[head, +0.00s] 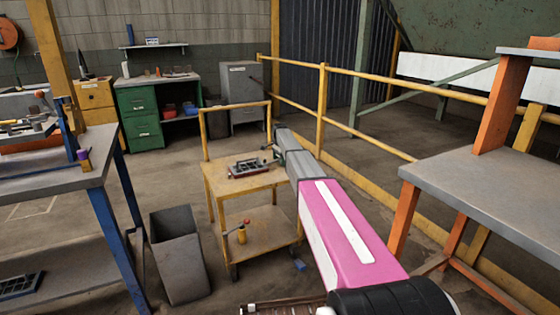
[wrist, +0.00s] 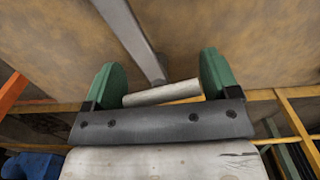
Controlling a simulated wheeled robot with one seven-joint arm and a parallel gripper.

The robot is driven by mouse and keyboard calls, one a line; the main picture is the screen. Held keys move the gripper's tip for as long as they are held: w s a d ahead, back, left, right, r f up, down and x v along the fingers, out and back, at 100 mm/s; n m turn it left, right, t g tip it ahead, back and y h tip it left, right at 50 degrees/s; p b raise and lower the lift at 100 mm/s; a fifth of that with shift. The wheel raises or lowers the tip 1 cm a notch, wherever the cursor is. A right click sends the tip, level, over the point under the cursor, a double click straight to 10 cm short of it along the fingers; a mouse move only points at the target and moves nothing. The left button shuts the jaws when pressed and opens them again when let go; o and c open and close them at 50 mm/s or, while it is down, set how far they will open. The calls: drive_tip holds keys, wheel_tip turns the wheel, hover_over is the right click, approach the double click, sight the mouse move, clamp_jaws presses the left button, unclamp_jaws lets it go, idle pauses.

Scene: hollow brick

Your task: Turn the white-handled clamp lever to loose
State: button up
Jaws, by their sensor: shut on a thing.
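In the wrist view the white handle (wrist: 162,92) lies crosswise between the two green fingers of my gripper (wrist: 160,88), its ends close to their inner faces. My gripper is shut on it. A grey metal lever bar (wrist: 136,38) runs from the handle to the top of the picture. In the head view my gripper (head: 270,151) is at the back right of the yellow trolley's top (head: 222,183), beside a dark fixture (head: 250,168). The handle is too small to make out there.
A yellow railing (head: 322,105) runs behind and right of the trolley. A grey bin (head: 180,255) and a blue-legged bench (head: 75,165) stand to the left, an orange-legged bench (head: 490,200) to the right. A red-topped yellow object (head: 242,235) sits on the lower shelf.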

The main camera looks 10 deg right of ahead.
drive_tip(key=n, duration=0.7)
drive_tip(key=shift+s+d, duration=0.1)
drive_tip(key=shift+s, duration=0.05)
drive_tip(key=n, duration=0.4)
drive_tip(key=shift+n, duration=1.9)
drive_tip(key=shift+d, duration=0.1)
drive_tip(key=o, duration=0.7)
drive_tip(key=shift+r, duration=0.15)
wheel_tip(320, 180, up, 11)
drive_tip(key=shift+f, duration=0.2)
